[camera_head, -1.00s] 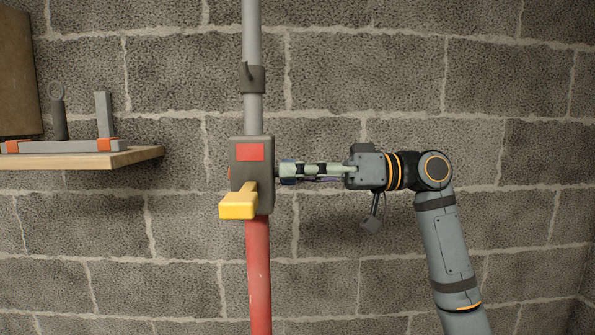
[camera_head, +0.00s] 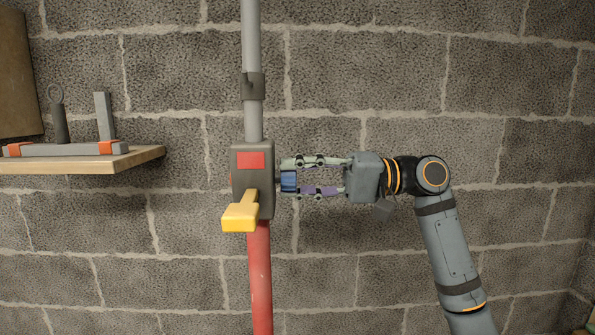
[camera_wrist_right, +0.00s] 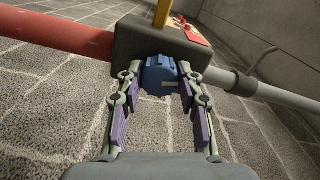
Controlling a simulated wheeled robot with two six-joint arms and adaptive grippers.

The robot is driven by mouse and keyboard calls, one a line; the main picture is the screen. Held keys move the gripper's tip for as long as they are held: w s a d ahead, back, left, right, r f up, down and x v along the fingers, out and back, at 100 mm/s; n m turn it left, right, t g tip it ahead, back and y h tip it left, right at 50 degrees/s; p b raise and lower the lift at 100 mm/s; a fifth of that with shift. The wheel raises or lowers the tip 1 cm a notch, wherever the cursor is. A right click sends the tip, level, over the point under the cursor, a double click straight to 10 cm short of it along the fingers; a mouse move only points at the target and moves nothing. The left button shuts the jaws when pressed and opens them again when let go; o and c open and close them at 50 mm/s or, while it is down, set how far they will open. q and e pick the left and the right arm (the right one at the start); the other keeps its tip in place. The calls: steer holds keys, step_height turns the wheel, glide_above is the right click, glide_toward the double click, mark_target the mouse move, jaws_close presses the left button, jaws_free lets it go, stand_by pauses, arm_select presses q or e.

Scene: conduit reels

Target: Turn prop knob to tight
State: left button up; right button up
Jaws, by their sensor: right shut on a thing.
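The prop is a vertical pole with a dark grey box (camera_head: 266,182) at its middle. A blue ribbed knob (camera_head: 288,181) sticks out from the right side of the box. In the right wrist view the knob (camera_wrist_right: 162,78) shows a short pale mark on its face. My right gripper (camera_head: 285,177) reaches in from the right, with one finger above the knob and one below. In the right wrist view my right gripper (camera_wrist_right: 160,71) has its fingertips on both sides of the knob, shut on it. My left gripper is not in view.
A yellow lever (camera_head: 240,214) juts from the front of the box, below a red label (camera_head: 250,161). A grey tube (camera_head: 252,40) rises above the box and a red tube (camera_head: 260,280) runs below. A wooden shelf (camera_head: 135,157) is at the left. A block wall stands behind.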

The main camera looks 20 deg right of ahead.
steer(key=shift+m+p, duration=0.65)
steer(key=shift+m, duration=0.85)
steer(key=o, duration=1.2)
steer(key=shift+c, duration=0.2)
steer(key=shift+d, duration=0.15)
steer(key=v, duration=1.1)
steer(key=shift+d, duration=0.35)
steer(key=shift+s, duration=0.15)
